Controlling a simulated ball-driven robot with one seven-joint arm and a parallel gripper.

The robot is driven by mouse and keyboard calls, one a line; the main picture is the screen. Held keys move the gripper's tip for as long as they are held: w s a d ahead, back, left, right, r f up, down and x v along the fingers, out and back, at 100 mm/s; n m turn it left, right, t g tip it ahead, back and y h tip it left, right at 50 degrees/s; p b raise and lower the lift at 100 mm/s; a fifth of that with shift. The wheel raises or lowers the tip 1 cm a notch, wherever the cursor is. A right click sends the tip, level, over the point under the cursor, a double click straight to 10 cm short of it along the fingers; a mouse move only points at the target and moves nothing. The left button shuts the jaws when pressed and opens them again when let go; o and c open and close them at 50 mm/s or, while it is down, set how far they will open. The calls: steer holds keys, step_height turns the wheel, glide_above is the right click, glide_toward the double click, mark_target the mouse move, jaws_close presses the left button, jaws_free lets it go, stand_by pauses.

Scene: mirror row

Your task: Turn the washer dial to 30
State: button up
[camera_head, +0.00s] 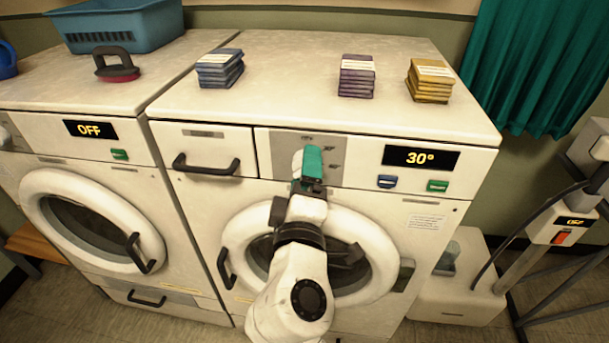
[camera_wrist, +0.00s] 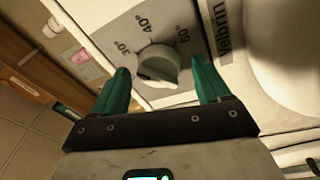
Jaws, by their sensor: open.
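The white washer (camera_head: 395,215) on the right has a display (camera_head: 421,158) that reads 30°. Its dial (camera_wrist: 158,66) is a pale round knob on a grey panel (camera_wrist: 160,28) marked 30°, 40° and 60° in the wrist view. I cannot tell exactly which mark the knob points at. My gripper (camera_head: 313,163) is at the dial panel in the head view and mostly hides the dial there. In the wrist view my gripper (camera_wrist: 160,70) is open, with one green finger on each side of the dial and gaps visible between fingers and knob.
A second washer (camera_head: 85,170) on the left has a display (camera_head: 91,129) reading OFF. Stacked boxes (camera_head: 219,69) and a blue basket (camera_head: 118,25) sit on top of the machines. Door handles, buttons and a drawer handle (camera_head: 206,166) stick out around the panel.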

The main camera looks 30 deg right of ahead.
steer(key=v, duration=1.1)
steer(key=shift+b, duration=0.4)
steer(key=shift+d, duration=0.1)
steer(key=s+d+f+m+g+y+p, duration=0.1)
steer(key=s+d+f+m+g+p, duration=0.2)
steer(key=d+f, duration=0.35)
steer(key=s+d+f+m+g+y+p, duration=0.1)
steer(key=s+d+f+m+g+p, duration=0.15)
steer(key=d+f+g, duration=0.35)
steer(key=s+f+m+g+y+p, duration=0.2)
steer(key=s+f+g+y, duration=0.1)
steer(key=s, duration=0.4)
steer(key=s+f+m+g+y+p, duration=0.1)
steer(key=s+f+g+y+p, duration=0.2)
steer(key=s, duration=0.4)
step_height(320, 180, down, 2)
steer(key=shift+s+d+f+m+y, duration=0.1)
steer(key=shift+s+d+m+y, duration=0.25)
steer(key=shift+y, duration=0.45)
steer(key=shift+w, duration=0.1)
stand_by(0.6)
